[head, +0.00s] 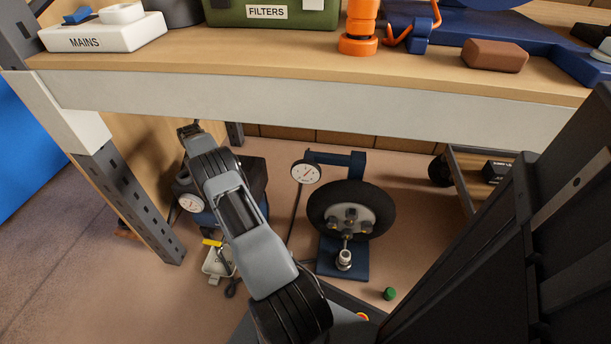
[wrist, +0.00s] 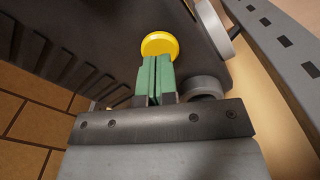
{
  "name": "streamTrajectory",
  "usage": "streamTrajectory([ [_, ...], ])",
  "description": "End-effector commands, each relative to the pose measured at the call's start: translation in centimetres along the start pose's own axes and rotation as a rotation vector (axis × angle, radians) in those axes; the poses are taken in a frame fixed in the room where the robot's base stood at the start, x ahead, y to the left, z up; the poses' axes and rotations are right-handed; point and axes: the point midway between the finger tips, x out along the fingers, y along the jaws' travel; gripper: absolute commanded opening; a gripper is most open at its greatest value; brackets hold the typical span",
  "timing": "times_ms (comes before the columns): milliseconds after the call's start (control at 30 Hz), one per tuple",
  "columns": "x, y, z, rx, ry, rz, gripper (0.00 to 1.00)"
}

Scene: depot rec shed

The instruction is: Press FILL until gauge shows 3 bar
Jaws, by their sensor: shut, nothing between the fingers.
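In the wrist view my gripper (wrist: 155,60) is shut and empty, its green fingertips together. They overlap the lower edge of a round yellow button (wrist: 159,44) on a dark machine housing (wrist: 105,35). I cannot tell whether they touch it, and I see no FILL label. In the head view the dark machine (head: 256,178) stands on the floor under the bench, partly hidden by my arm. A white round gauge (head: 191,202) is on its front. Another white gauge (head: 305,172) stands beside a wheel (head: 350,210). Both dials are too small to read.
The bench top (head: 300,60) and its pale front edge overhang the machine. A metal bench leg (head: 135,205) stands to the left. A yellow-handled valve (head: 212,243) and a small green cap (head: 389,293) are on the floor. A low trolley (head: 460,180) stands at the right.

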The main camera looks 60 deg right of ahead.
Motion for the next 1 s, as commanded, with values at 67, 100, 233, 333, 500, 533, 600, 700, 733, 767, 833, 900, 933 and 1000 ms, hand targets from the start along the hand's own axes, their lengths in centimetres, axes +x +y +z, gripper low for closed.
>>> streamTrajectory([
  [67,0.4,0.0,0.0,0.0,0.0,0.0,0.0],
  [100,0.5,0.0,0.0,0.0,0.0,0.0,0.0],
  [233,0.9,0.0,0.0,0.0,0.0,0.0,0.0],
  [333,1.2,0.0,0.0,0.0,0.0,0.0,0.0],
  [500,1.7,0.0,0.0,0.0,0.0,0.0,0.0],
  [533,1.8,0.0,0.0,0.0,0.0,0.0,0.0],
  [600,2.0,0.0,0.0,0.0,0.0,0.0,0.0],
  [700,2.3,0.0,0.0,0.0,0.0,0.0,0.0],
  [733,2.4,0.0,0.0,0.0,0.0,0.0,0.0],
  [767,2.3,0.0,0.0,0.0,0.0,0.0,0.0],
  [833,2.2,0.0,0.0,0.0,0.0,0.0,0.0],
  [900,2.2,0.0,0.0,0.0,0.0,0.0,0.0],
  [933,2.2,0.0,0.0,0.0,0.0,0.0,0.0],
  [1000,1.9,0.0,0.0,0.0,0.0,0.0,0.0],
])
